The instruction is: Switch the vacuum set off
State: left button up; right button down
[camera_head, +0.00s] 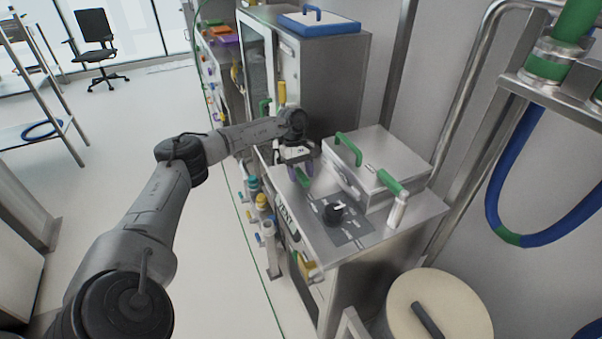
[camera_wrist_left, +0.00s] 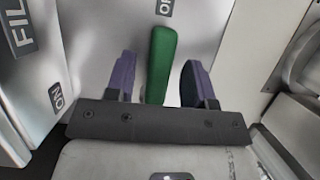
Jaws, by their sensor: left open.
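The vacuum set appears to be the steel cabinet (camera_head: 345,262) with a lidded box on top. A green lever (camera_head: 303,178) stands at the near-left edge of its top. My left gripper (camera_head: 300,169) is open just over this lever, its purple fingers pointing down. In the left wrist view the green lever (camera_wrist_left: 161,62) stands between the two spread fingers, with a gap on each side. My right gripper is not in view.
A black knob (camera_head: 333,213) sits on a dark panel right of the lever. The steel box (camera_head: 378,165) has green handles (camera_head: 348,149). A tall cabinet (camera_head: 325,75) stands behind my gripper. A round cream-topped drum (camera_head: 440,310) is at the lower right.

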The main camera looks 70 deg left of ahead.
pick_arm(q)
jog(key=p+v, duration=0.3)
jog(key=v, duration=1)
jog(key=shift+a+r, duration=0.2)
jog(key=shift+r, duration=0.05)
